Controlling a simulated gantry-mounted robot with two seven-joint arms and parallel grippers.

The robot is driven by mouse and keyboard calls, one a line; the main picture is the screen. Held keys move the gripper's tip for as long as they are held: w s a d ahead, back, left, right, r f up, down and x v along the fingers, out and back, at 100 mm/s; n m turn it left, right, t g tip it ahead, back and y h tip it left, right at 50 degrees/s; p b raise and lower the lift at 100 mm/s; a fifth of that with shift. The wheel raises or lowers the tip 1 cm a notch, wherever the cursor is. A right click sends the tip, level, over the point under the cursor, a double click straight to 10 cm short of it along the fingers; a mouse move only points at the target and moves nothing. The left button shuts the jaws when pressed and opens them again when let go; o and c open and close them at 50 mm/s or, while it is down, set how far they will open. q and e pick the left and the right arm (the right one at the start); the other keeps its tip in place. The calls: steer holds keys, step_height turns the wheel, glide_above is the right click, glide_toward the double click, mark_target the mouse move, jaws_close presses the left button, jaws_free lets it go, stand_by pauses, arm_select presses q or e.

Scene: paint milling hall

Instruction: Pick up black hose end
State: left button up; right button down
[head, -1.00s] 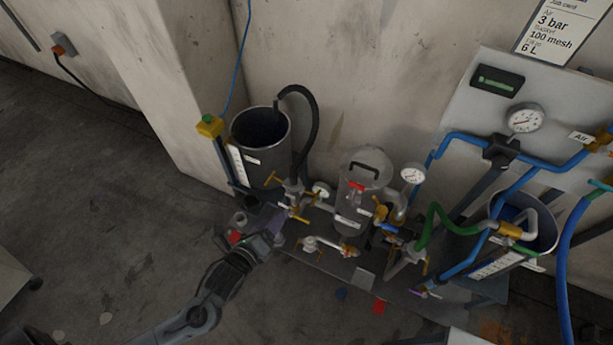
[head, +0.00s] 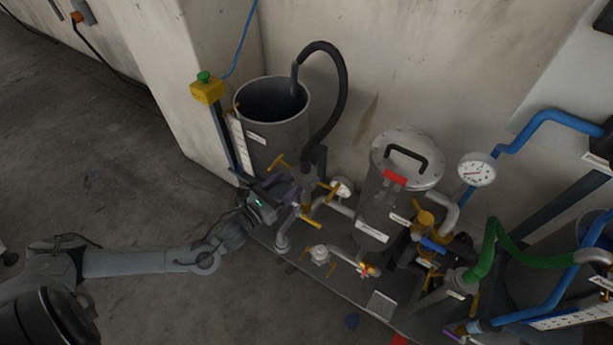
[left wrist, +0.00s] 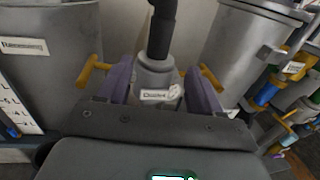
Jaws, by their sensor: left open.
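The black hose (head: 343,90) rises from inside a grey bucket (head: 278,135), arches over and comes down to a grey fitting among yellow-handled valves. Its lower end (head: 316,158) meets that fitting. In the left wrist view the black hose end (left wrist: 161,35) sits upright in the top of the grey fitting (left wrist: 155,75), which has a small white label. My left gripper (head: 290,188) is open beside the fitting in the head view. In the left wrist view its purple fingers (left wrist: 158,82) stand apart, one on each side of the fitting.
A lidded steel vessel (head: 385,195) with a black handle stands to the right, near a gauge (head: 477,169) and blue and green pipes. Yellow valve handles (head: 323,212) crowd the fitting. A post with a yellow box (head: 207,90) stands left of the bucket.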

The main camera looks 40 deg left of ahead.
mark_target(302, 171)
arm_select(q)
steer(key=w+b, duration=0.1)
steer(key=w, duration=0.4)
steer(key=shift+w+b, duration=0.2)
steer(key=shift+b, duration=0.1)
steer(key=shift+w+b, duration=0.6)
steer(key=shift+w, duration=0.1)
steer(key=w+b, duration=0.1)
steer(key=w, duration=0.2)
steer(key=shift+w+r+b, duration=0.1)
steer(key=shift+r+b, duration=0.05)
steer(key=shift+b, duration=0.15)
steer(key=shift+w+d, duration=0.1)
steer(key=shift+w, duration=0.35)
steer(key=shift+r, duration=0.1)
steer(key=shift+s, duration=0.1)
steer(key=shift+c, duration=0.4)
jaws_close()
steer(key=shift+r, duration=0.1)
